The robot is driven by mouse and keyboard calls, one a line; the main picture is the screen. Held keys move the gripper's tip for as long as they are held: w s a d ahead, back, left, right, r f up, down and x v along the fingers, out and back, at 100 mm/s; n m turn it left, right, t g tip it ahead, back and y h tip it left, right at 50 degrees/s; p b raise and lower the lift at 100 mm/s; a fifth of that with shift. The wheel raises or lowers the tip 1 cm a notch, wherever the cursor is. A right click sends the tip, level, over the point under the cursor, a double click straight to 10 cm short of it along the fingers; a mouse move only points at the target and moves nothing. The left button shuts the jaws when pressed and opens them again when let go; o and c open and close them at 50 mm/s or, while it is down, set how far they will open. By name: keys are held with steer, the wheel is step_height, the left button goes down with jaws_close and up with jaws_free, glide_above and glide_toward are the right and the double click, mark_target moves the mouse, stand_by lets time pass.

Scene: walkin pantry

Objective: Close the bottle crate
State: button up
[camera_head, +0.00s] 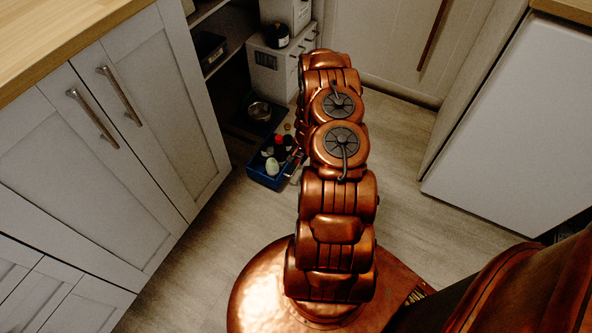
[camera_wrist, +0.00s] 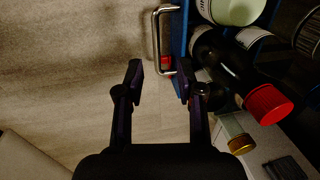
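The bottle crate (camera_head: 262,180) is blue and low, near the floor in front of the dark shelf opening, with several bottles in it. In the wrist view its blue wall (camera_wrist: 180,30) runs along the right, with a metal bar handle (camera_wrist: 157,40) standing out to the left. My gripper (camera_wrist: 163,82) is open and empty. Its fingers are spread, and the handle lies just ahead of the gap between them; I cannot tell whether they touch it. In the head view my gripper is hidden behind my arm.
Bottles with a red cap (camera_wrist: 268,103) and a gold cap (camera_wrist: 240,143) lean out close to the right finger. A metal bowl (camera_head: 260,110) sits behind the crate. A light box unit (camera_head: 268,70) stands beyond. White cabinets (camera_head: 110,130) flank the left; floor (camera_head: 400,150) is clear right of my arm.

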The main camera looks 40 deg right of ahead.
mark_target(295, 169)
steer(key=shift+w+f+b, duration=0.15)
steer(key=shift+f+b, duration=0.2)
steer(key=shift+f, duration=1.1)
steer(key=shift+w+f+b, duration=0.2)
steer(key=shift+f+b, duration=0.2)
steer(key=shift+f, duration=1)
steer(key=shift+w+f+b, duration=0.15)
steer(key=shift+f+b, duration=0.2)
steer(key=shift+f, duration=1.1)
steer(key=shift+c, duration=0.4)
jaws_close()
